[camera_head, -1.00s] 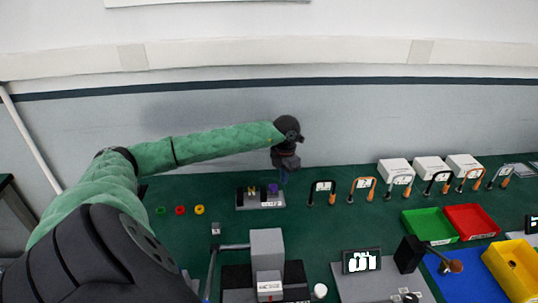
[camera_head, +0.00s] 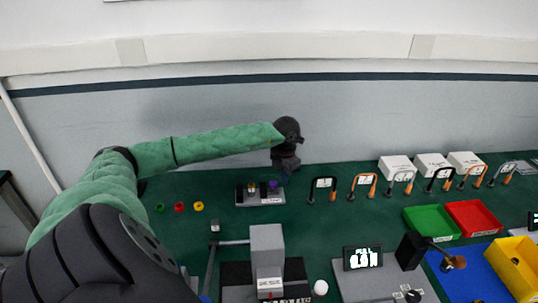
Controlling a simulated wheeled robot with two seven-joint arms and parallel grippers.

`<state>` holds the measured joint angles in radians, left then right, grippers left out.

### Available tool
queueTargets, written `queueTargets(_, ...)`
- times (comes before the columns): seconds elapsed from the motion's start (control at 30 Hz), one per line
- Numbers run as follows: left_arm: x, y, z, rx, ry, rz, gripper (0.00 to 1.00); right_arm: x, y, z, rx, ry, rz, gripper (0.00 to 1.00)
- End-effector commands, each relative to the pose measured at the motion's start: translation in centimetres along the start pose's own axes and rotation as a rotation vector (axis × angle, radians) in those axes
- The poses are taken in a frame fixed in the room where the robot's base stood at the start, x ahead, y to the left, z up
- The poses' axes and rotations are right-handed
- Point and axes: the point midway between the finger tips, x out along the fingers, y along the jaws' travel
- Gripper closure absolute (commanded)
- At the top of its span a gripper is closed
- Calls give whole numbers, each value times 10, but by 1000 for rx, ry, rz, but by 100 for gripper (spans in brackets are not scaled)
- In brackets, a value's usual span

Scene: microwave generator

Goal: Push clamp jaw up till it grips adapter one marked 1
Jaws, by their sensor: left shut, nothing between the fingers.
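My left gripper (camera_head: 285,173) is at the end of my green-sleeved arm, pointing down, shut and empty. It is small and partly merges with the dark wrist. It is just behind and right of a small grey fixture (camera_head: 262,200) with black blocks. A purple piece (camera_head: 273,184) and a yellowish piece (camera_head: 252,187) sit on this fixture. I cannot tell whether the gripper touches it. I cannot make out which part is the clamp jaw, nor any adapter marked 1. My right gripper is not in view.
A grey block device (camera_head: 267,246) with a side bar stands in front. Several hooked tools stand at the right. Green (camera_head: 431,223), red (camera_head: 472,217) and yellow bins (camera_head: 515,264) are further right. Small coloured rings lie left of the fixture, with bare green bench around them.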

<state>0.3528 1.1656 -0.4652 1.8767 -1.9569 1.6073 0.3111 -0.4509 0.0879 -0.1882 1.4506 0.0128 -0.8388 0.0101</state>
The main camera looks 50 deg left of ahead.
Motion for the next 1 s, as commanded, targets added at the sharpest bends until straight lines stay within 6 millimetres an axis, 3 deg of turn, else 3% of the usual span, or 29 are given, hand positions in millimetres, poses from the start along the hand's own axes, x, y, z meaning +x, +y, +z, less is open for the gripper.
queueTargets(1.0,30,0,0,0,1,0,100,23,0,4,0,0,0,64)
